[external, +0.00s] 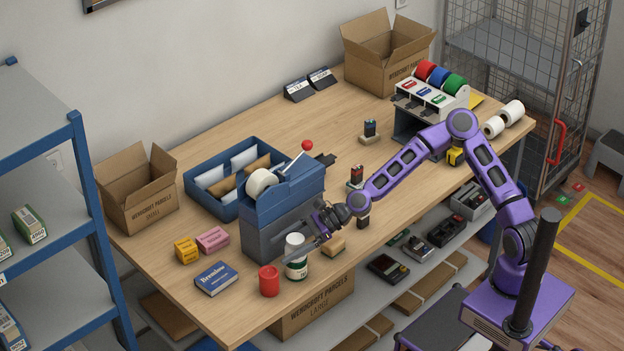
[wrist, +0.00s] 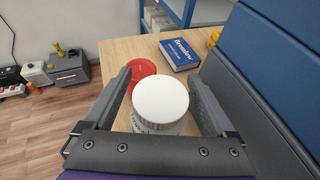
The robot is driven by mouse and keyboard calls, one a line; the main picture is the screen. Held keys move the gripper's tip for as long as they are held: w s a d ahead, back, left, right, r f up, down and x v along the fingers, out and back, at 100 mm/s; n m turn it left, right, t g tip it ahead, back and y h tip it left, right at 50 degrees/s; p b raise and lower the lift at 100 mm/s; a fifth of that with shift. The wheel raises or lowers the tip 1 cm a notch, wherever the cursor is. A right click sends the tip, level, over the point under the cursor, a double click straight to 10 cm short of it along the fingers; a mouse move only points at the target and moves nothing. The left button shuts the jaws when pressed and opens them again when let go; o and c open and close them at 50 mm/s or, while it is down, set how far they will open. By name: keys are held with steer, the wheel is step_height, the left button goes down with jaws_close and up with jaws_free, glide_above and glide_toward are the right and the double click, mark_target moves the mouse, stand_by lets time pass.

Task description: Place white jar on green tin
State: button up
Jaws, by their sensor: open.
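The white jar (external: 294,242) stands upright and appears to rest on top of the green tin (external: 297,267), near the front edge of the table. In the wrist view the jar's round white lid (wrist: 160,97) sits between the fingers, and the tin below is mostly hidden. My gripper (external: 309,244) is open, with one finger on each side of the jar. In the wrist view, gaps show between the jar and the fingers of my gripper (wrist: 160,82).
A red cylinder (external: 269,281) stands just left of the tin, with a blue book (external: 216,279) beyond it. A tall blue-grey box (external: 284,212) rises close behind. A small wooden block (external: 333,246) lies to the right. The table edge is close in front.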

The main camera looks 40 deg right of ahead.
steer(key=p+v, duration=0.1)
steer(key=v, duration=1)
steer(key=shift+s+d, duration=0.2)
steer(key=shift+d, duration=0.1)
steer(key=shift+r, duration=0.1)
